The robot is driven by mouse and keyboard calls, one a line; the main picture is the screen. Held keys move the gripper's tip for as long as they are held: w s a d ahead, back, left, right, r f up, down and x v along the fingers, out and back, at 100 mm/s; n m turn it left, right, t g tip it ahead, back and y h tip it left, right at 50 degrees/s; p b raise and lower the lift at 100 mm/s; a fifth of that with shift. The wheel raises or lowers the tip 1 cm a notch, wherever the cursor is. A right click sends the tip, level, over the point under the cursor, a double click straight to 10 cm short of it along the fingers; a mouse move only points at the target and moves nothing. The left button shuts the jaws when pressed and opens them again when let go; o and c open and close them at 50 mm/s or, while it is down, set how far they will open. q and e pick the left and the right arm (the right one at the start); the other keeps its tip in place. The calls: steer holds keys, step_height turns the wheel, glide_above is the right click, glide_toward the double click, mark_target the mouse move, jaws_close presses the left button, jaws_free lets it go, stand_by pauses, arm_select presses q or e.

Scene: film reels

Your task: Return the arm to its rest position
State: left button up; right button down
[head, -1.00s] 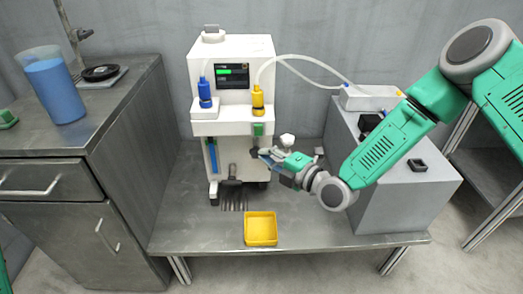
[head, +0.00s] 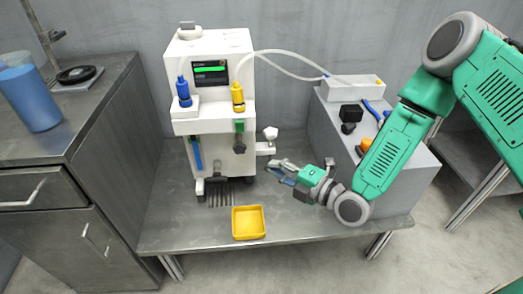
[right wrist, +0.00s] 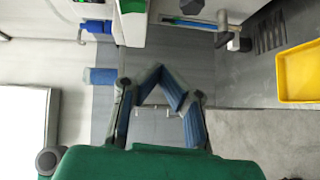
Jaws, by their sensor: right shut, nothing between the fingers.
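My right gripper (head: 282,172) is shut and empty. It hangs in the air over the metal table, to the right of the white machine (head: 208,95) and apart from it. In the right wrist view its blue-padded fingers (right wrist: 160,72) meet at the tips with nothing between them. My green right arm (head: 395,150) reaches in from the right, in front of the grey box. My left gripper is not in view.
A yellow tray (head: 248,223) lies at the table's (head: 190,232) front. The grey box (head: 408,170) on the right carries small black and blue items. A white knob (head: 270,133) sticks out of the machine's right side. A cabinet with a blue jug (head: 28,95) stands left.

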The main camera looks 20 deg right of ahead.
steer(key=shift+s+d+f, duration=0.1)
steer(key=shift+d, duration=0.05)
steer(key=s+a+f+m+g+h+p, duration=0.3)
steer(key=s+f+m+g, duration=0.5)
steer(key=s+m, duration=0.3)
steer(key=s+d+m+g+h+p, duration=0.1)
steer(key=s+d+m+g, duration=0.1)
steer(key=s, duration=0.4)
steer(key=s+d+f+m+g+h+p, duration=0.1)
steer(key=s+d+m+g+h, duration=0.1)
steer(key=s+m, duration=0.3)
steer(key=s+d+m+g+h, duration=0.2)
steer(key=s+d+m, duration=0.2)
steer(key=s, duration=0.3)
steer(key=shift+f+p, duration=0.15)
steer(key=shift+p, duration=0.25)
